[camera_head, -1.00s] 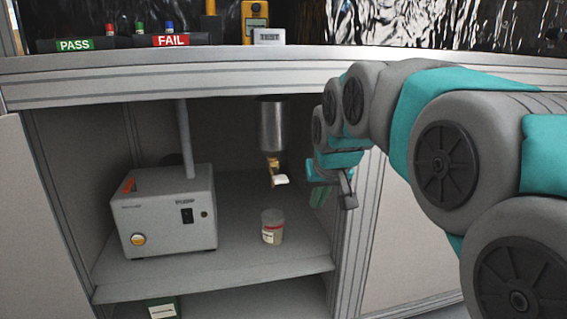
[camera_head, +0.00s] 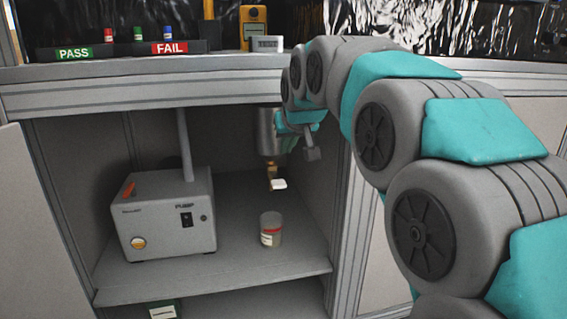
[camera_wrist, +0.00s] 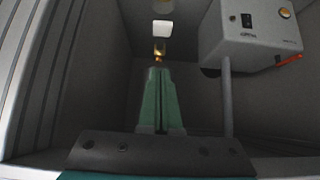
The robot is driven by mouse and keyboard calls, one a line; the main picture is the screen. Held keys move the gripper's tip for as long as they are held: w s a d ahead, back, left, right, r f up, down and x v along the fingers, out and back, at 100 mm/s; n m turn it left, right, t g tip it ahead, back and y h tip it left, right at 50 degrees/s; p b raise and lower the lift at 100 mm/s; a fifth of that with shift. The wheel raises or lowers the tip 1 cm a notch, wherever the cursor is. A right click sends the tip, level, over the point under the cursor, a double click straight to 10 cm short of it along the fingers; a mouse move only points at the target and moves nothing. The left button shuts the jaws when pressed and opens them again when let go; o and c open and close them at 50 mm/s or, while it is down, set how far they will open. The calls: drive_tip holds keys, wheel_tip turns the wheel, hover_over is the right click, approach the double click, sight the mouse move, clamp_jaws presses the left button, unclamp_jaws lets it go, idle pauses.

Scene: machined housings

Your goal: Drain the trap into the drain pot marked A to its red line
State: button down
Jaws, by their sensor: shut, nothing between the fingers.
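The trap (camera_head: 269,132) is a grey metal cylinder hanging under the worktop inside the cabinet, partly covered by my wrist. Below it are a brass drain valve (camera_head: 271,168) and a white handle (camera_head: 279,184). They also show ahead of my fingers in the wrist view: brass valve (camera_wrist: 159,52), white handle (camera_wrist: 162,28). A clear drain pot (camera_head: 271,229) with a red band and pale label stands on the shelf below the valve; its letter is unreadable. My gripper (camera_wrist: 159,72) has green fingers, shut and empty, pointing toward the valve. Its fingertips are unclear in the head view.
A grey pump box (camera_head: 165,215) stands on the shelf left of the pot, with a vertical pipe (camera_head: 184,142) above it. The cabinet's right post (camera_head: 343,230) is near my arm. PASS (camera_head: 75,53) and FAIL (camera_head: 169,47) trays sit on the worktop.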

approach(279, 181)
drive_tip(key=w+a, duration=0.1)
drive_tip(key=w, duration=0.2)
drive_tip(key=f, duration=0.1)
drive_tip(key=w+f, duration=0.1)
drive_tip(key=f, duration=0.1)
drive_tip(key=shift+a+b, duration=0.1)
drive_tip(key=shift+b, duration=0.2)
drive_tip(key=shift+f, duration=0.55)
drive_tip(key=shift+f, duration=0.1)
